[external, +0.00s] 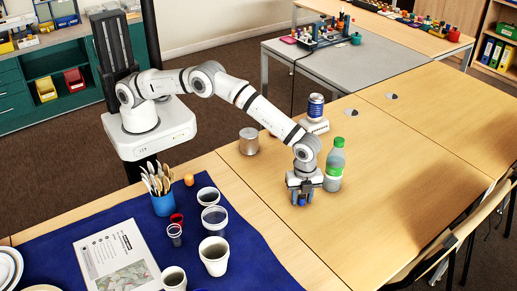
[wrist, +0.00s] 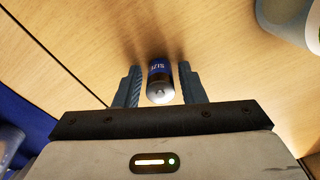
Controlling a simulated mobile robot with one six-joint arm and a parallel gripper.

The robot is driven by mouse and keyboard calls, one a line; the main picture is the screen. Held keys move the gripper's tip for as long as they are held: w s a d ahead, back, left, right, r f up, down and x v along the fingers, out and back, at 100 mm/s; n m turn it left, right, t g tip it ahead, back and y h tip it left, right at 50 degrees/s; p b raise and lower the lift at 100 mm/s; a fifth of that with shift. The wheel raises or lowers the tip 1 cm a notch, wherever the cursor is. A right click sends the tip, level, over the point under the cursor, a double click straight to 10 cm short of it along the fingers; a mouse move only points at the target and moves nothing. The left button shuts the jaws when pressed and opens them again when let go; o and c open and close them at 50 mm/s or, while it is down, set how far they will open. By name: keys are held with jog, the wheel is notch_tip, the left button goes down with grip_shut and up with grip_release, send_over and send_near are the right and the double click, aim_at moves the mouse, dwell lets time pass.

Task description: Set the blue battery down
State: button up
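The blue battery (wrist: 159,82) with a silver end shows in the wrist view between the two fingers of my gripper (wrist: 158,88). A narrow gap shows on each side of it, so the fingers do not appear to touch it. In the external view my gripper (external: 301,197) points down low over the wooden table, and the blue of the battery (external: 302,200) shows between its fingers. The battery seems to stand on the table, with dark shadow beside it, but its lower end is hidden.
A green-capped bottle (external: 335,163) stands close right of my gripper. A metal can (external: 249,141) and a blue can (external: 315,106) on a white device stand behind. A blue mat (external: 255,263) with cups lies at front left. The table's right side is clear.

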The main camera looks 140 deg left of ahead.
jog(key=shift+o, duration=0.8)
jog(key=shift+r, duration=0.1)
notch_tip(320, 180, up, 12)
jog(key=shift+r, duration=0.15)
